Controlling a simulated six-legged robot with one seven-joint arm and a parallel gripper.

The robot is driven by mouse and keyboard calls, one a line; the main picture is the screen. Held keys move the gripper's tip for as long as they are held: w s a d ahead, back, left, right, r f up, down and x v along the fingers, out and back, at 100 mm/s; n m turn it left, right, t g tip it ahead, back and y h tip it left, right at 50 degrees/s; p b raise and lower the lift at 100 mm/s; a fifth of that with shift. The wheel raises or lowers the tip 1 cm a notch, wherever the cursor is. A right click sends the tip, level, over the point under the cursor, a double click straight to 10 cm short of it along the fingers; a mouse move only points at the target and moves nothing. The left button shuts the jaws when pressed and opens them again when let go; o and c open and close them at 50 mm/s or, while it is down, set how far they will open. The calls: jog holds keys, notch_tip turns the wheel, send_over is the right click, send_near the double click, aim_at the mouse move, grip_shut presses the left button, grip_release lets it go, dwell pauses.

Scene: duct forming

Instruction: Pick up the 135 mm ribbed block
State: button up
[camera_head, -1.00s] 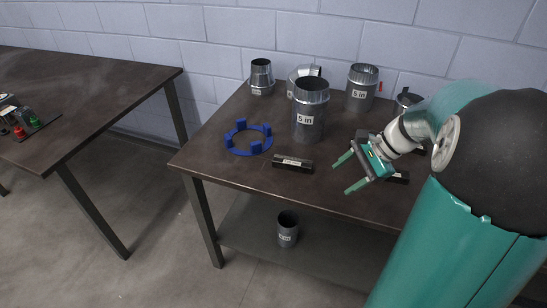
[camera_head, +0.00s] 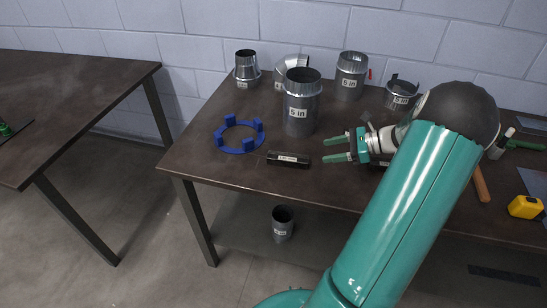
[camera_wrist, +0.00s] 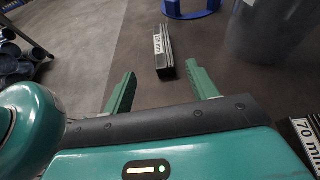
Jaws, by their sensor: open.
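A dark ribbed block (camera_head: 288,159) with a white label lies on the table near its front edge. The label seems to read 135 mm but is small. In the wrist view the block (camera_wrist: 166,60) lies lengthwise just ahead, its near end roughly centred between my fingertips. My gripper (camera_head: 329,149) is open and empty, to the right of the block, with its fingers pointing left towards it. Both green fingers show in the wrist view (camera_wrist: 161,76). The block appears clear of the fingers; their height above the table is hard to judge. A second block (camera_wrist: 305,143) reads "70 mm".
A tall 5 in duct (camera_head: 300,112) stands behind the block. A blue ring with upright tabs (camera_head: 236,146) lies to its left. More duct pieces (camera_head: 349,80) stand along the wall. A yellow tape measure (camera_head: 525,207) is at right.

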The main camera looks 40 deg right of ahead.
jog(key=shift+s+d+f, duration=0.1)
jog(key=shift+d+f, duration=0.05)
jog(key=shift+d, duration=0.1)
send_near(291, 157)
jog(key=x, duration=0.3)
jog(key=shift+a, duration=0.45)
jog(key=x, duration=0.6)
jog(key=shift+d+f, duration=0.1)
jog(key=shift+d, duration=0.15)
jog(key=shift+c, duration=0.2)
grip_shut()
